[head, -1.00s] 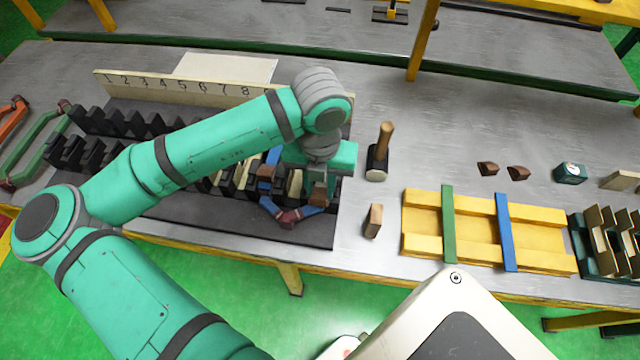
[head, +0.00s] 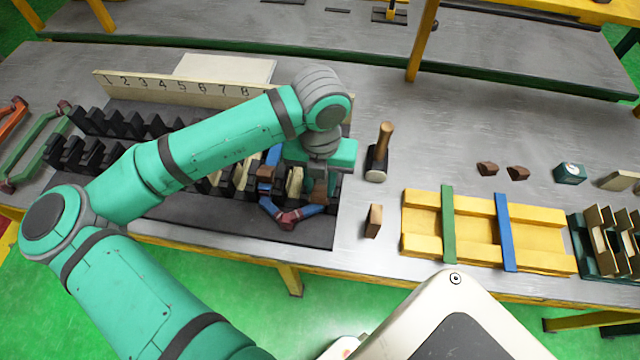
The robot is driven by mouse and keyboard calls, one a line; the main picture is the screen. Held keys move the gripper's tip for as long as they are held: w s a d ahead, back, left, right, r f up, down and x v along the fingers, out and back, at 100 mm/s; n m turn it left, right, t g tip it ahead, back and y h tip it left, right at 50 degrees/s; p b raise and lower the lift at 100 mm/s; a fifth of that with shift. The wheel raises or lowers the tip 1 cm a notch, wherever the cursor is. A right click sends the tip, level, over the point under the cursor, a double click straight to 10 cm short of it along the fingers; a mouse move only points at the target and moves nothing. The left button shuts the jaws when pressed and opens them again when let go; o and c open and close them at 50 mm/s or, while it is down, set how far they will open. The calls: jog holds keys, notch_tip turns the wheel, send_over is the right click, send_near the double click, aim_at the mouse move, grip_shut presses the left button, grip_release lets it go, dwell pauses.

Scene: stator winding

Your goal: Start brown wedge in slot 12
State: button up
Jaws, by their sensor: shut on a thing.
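The black toothed stator (head: 112,125) lies along the left of the bench. A pale board (head: 160,84) behind it shows slot numbers 1 to 8; the higher numbers, 12 included, are hidden behind my arm. My gripper (head: 319,188) points down over the stator's right end, shut on a small brown wedge (head: 320,189) that is mostly hidden. The wedge is at tooth height; I cannot tell whether its tip is inside a slot. A blue coil with a brownish middle (head: 288,217) shows at the front, just left of my gripper.
A wooden-handled mallet (head: 378,158) stands right of the stator, with a brown block (head: 373,220) in front of it. A yellow rack (head: 470,232) carries green and blue strips. Two brown pieces (head: 487,168) lie farther back. Bench behind the mallet is clear.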

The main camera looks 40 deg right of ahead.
jog(key=shift+w+d, duration=0.25)
jog(key=o, duration=1)
jog(key=shift+o, duration=0.7)
jog(key=shift+r, duration=0.25)
notch_tip(320, 180, up, 10)
jog(key=shift+r, duration=0.15)
